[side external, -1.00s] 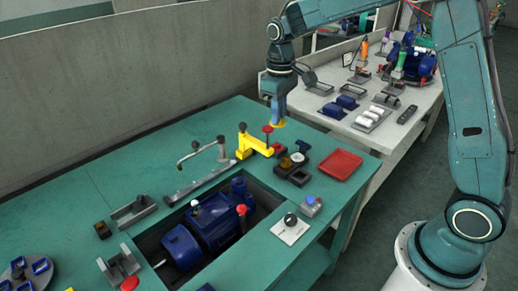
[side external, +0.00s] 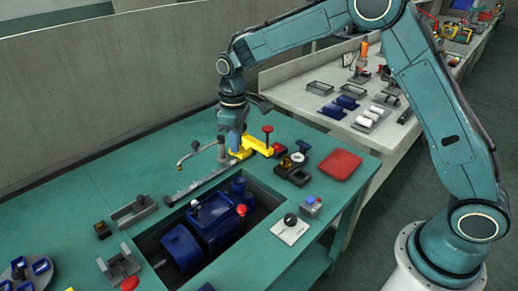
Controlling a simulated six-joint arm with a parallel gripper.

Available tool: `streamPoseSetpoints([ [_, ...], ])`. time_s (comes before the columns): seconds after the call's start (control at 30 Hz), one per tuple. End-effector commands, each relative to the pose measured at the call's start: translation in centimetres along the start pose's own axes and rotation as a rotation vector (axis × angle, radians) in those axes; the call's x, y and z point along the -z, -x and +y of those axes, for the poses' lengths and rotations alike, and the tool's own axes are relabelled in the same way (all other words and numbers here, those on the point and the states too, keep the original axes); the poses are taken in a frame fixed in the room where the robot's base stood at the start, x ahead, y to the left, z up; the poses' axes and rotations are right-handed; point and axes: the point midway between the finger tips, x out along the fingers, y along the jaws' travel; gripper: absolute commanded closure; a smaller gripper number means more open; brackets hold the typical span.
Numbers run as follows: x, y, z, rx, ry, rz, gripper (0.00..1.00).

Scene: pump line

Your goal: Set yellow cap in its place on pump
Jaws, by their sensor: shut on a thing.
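My gripper (side external: 238,146) points down over the far edge of the recess in the green bench. It is shut on the yellow cap (side external: 239,154), which shows only as a small yellow patch at the fingertips. The cap visually overlaps a yellow clamp behind it, so its outline is hard to separate. The blue pump (side external: 212,215) lies in the recess, below and to the left of my gripper in the picture. The cap is apart from the pump. A small pale spot shows on the pump's top left.
The yellow clamp (side external: 262,146) with a red knob stands close beside my gripper. A grey rail with a bent lever (side external: 193,186) runs along the recess's far edge. A red tray (side external: 342,165) and a small button box (side external: 312,206) are at right.

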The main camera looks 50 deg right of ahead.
Motion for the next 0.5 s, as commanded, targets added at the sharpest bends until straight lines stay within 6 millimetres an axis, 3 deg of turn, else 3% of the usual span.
streamPoseSetpoints([
  [0.23,0.0,-4.2,0.0,0.001,-0.001,-0.003,1.00],
  [0.5,0.0,-5.1,0.0,0.000,-0.001,0.001,1.00],
])
